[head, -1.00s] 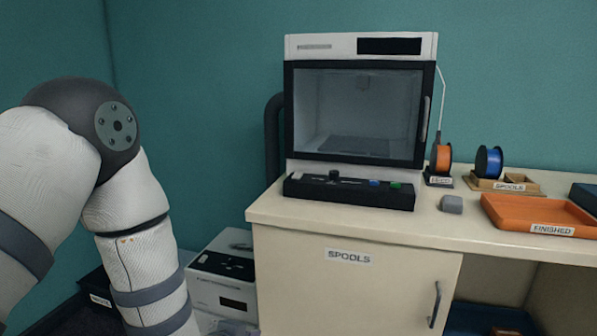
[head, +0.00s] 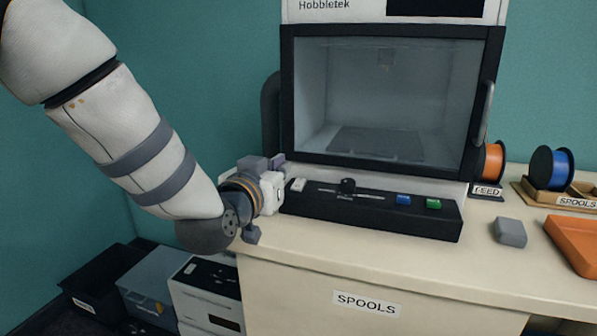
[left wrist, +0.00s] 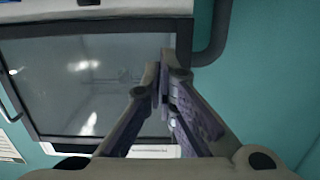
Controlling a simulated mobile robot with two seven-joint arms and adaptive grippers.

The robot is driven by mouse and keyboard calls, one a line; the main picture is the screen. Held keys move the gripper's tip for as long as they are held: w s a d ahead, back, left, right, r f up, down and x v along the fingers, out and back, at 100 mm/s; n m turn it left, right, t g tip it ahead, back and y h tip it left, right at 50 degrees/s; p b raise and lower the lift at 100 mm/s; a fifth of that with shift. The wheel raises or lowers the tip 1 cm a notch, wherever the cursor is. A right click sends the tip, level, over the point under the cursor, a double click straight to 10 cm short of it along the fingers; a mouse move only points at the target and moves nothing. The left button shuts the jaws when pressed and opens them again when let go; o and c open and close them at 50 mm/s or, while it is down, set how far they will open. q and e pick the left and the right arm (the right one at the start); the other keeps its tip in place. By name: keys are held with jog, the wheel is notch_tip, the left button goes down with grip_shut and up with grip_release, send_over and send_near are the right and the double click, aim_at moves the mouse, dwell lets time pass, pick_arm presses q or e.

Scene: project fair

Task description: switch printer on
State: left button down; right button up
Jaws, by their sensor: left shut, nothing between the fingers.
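The printer (head: 400,170) stands on the counter with its dark-framed glass door shut and the chamber looking unlit. Its black control panel (head: 370,212) runs along the front. The panel carries a white rocker-like part (head: 298,185) at its left end, a black slider knob (head: 347,186), a blue button (head: 403,199) and a green button (head: 433,204). My left gripper (head: 278,160) is at the panel's left end, close to the white part; contact cannot be told. In the left wrist view its fingers (left wrist: 165,75) are shut and empty before the printer's window (left wrist: 85,85). My right gripper is not in view.
A grey block (head: 510,232), an orange tray (head: 577,245), an orange spool (head: 493,160) and a blue spool (head: 552,168) are on the counter at right. A dark hose (head: 270,125) runs beside the printer. Boxes (head: 165,285) stand on the floor at left.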

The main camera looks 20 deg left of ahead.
pick_arm(q)
jog(key=b, duration=0.2)
send_over(298, 186)
jog(key=shift+s+f, duration=0.35)
jog(key=shift+f, duration=0.55)
jog(key=shift+w+f, duration=0.15)
jog(key=shift+f, duration=0.4)
jog(key=shift+w+f, duration=0.15)
jog(key=shift+f, duration=0.95)
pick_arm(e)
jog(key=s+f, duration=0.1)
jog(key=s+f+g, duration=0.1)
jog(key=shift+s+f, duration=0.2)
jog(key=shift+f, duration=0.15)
